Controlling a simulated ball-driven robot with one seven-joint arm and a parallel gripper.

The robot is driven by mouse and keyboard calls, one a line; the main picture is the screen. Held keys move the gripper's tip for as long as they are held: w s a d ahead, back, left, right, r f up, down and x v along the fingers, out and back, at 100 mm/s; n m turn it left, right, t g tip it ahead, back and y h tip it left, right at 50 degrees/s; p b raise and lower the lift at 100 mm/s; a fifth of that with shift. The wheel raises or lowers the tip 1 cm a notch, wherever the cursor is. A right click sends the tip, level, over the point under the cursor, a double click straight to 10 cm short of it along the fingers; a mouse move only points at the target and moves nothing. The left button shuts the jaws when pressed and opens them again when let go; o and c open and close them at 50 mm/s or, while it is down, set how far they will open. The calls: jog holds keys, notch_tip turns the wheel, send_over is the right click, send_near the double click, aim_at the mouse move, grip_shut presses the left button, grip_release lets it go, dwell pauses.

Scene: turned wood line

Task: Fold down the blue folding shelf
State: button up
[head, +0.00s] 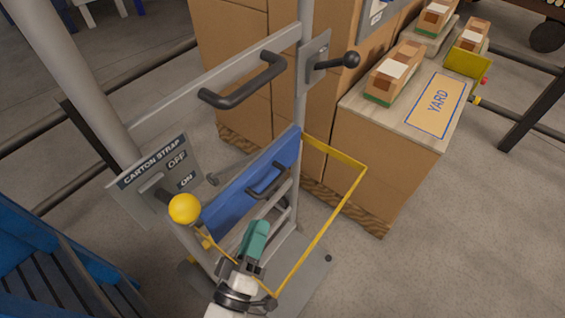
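My gripper (257,238), with teal fingers, is just below the shelf and handle, in front of the truck's lower rails. It looks apart from the handle. The finger gap is not clear from this angle, and I see nothing held.
A thin yellow loop (322,232) juts out around my gripper. A yellow ball knob (184,208) is beside the carton strap sign (158,172). A black-knobbed lever (337,62) and grey-black handle (243,86) are above.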

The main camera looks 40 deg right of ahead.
aim_at(275, 182)
jog(key=x, duration=1.1)
jog(key=shift+d+b, duration=0.1)
jog(key=shift+b, duration=0.2)
jog(key=shift+c, duration=0.2)
grip_shut()
